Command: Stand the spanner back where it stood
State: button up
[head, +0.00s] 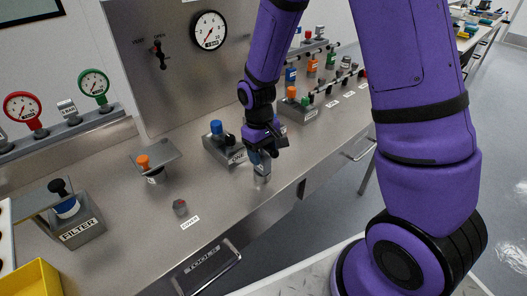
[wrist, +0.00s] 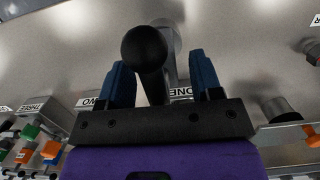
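The spanner (wrist: 146,50) shows in the wrist view as a black ball-ended bar with a grey metal part behind it. I cannot tell whether that end touches the bench.
A blue-knobbed block (head: 222,143) stands just left of my gripper. More valves stand behind it to the right. An orange-knobbed part (head: 143,161) and a filter block (head: 76,227) stand further left.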

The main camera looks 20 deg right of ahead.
jog(key=r, duration=0.4)
jog(key=w+r, duration=0.1)
jog(key=r, duration=0.7)
jog(key=shift+w+a, duration=0.3)
jog(key=shift+s+d+r, duration=0.1)
jog(key=shift+d+r, duration=0.05)
jog(key=shift+r, duration=0.35)
jog(key=s+d+r+m+t, duration=0.1)
jog(key=s+d+r+t, duration=0.2)
jog(key=s+r, duration=0.5)
jog(key=s+d+r+m+t, duration=0.2)
jog(key=s+d+r+t, duration=0.2)
jog(key=s+r, duration=0.5)
jog(key=s, duration=0.5)
jog(key=shift+r+m, duration=0.3)
jog(key=shift+o, duration=0.2)
